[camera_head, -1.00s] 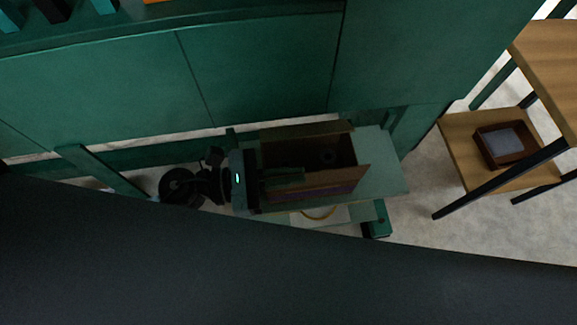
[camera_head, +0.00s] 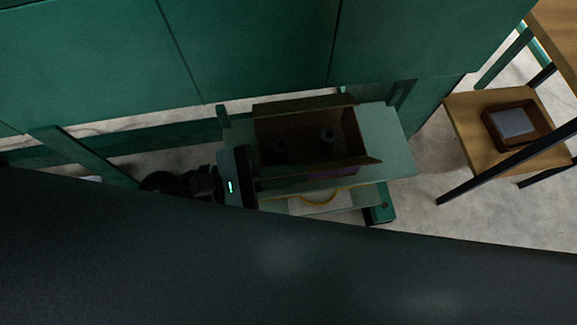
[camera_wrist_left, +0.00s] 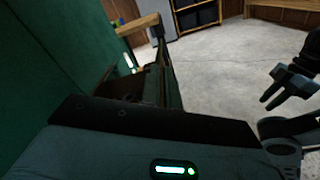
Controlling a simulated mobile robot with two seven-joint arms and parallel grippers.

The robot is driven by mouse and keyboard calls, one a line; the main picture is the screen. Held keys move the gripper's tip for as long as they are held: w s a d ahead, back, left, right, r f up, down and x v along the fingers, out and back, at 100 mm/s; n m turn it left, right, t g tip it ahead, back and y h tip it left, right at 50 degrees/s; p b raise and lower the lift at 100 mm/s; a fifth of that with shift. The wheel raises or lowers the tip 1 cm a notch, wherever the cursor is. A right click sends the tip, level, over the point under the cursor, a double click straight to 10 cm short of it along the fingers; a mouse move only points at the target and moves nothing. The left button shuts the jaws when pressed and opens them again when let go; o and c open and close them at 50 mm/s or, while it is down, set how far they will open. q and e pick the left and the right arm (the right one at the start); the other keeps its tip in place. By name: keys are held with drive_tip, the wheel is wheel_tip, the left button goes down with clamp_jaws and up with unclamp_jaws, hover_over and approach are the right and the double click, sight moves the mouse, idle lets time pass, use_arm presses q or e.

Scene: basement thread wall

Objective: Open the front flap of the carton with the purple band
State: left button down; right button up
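The carton (camera_head: 290,108) is brown and stands on a green shelf in the head view. Its top is open and the back flap stands up. A purple patch (camera_head: 333,173) shows on its front, below the right part of the dark front edge. The front flap's exact angle is hard to tell in the shadow. My left gripper (camera_head: 257,184) is at the carton's front left corner, its fingers dark and mostly lost against the carton. I cannot tell whether it touches. My right gripper (camera_wrist_left: 272,99) shows in the left wrist view, fingers apart, empty, away from the carton.
Dark round items (camera_head: 327,135) lie inside the carton. The green shelf (camera_head: 393,150) has bare room to the right. A yellow loop (camera_head: 320,197) lies on a lower level. A wooden table (camera_head: 463,115) with a brown tray (camera_head: 495,138) stands right. A green wall (camera_head: 260,50) rises behind.

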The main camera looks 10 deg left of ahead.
use_arm(q)
drive_tip(key=c, duration=1.6)
unclamp_jaws()
drive_tip(key=shift+c, duration=0.2)
drive_tip(key=shift+s+a+f, duration=0.15)
drive_tip(key=shift+a, duration=0.45)
drive_tip(key=b+v, duration=0.2)
drive_tip(key=v, duration=0.4)
drive_tip(key=shift+a, duration=0.3)
drive_tip(key=shift+s, duration=0.1)
